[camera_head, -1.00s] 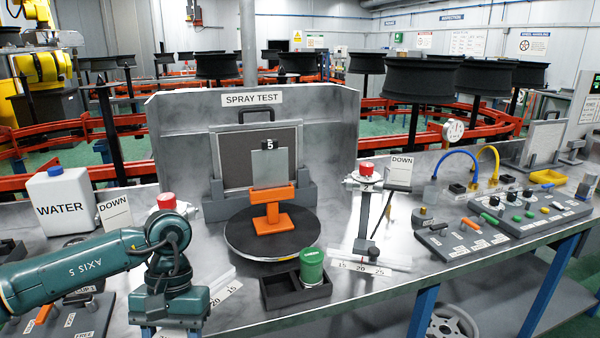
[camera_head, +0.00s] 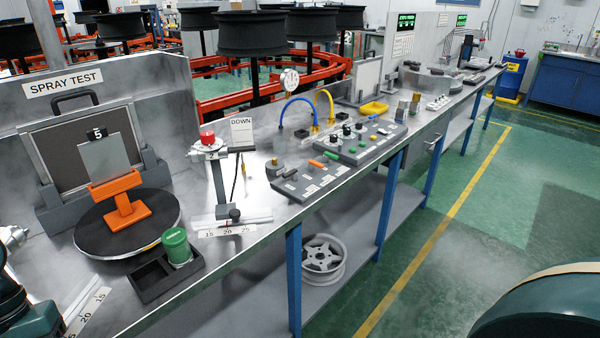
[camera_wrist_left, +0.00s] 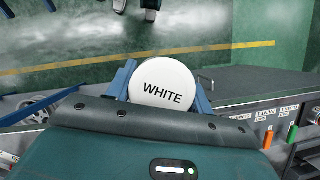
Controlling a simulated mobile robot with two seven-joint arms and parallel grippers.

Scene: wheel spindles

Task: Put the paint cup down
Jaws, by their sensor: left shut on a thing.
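In the left wrist view, my left gripper (camera_wrist_left: 163,88) has its blue fingers closed on either side of a round white paint cup (camera_wrist_left: 164,82) marked WHITE. Its lid faces the camera, and its lower part is hidden. In the head view, neither this cup nor the left gripper shows. A dark two-compartment holder (camera_head: 150,287) sits near the bench's front edge. A green paint cup (camera_head: 176,246) stands in its right compartment, and the left compartment is empty. My right gripper is not in view.
A round black turntable (camera_head: 90,238) with an orange stand (camera_head: 126,204) is behind the holder. A scale slide (camera_head: 230,222) and grey control panels (camera_head: 345,140) are to the right. A wheel rim (camera_head: 322,258) lies on the lower shelf. Open green floor is at right.

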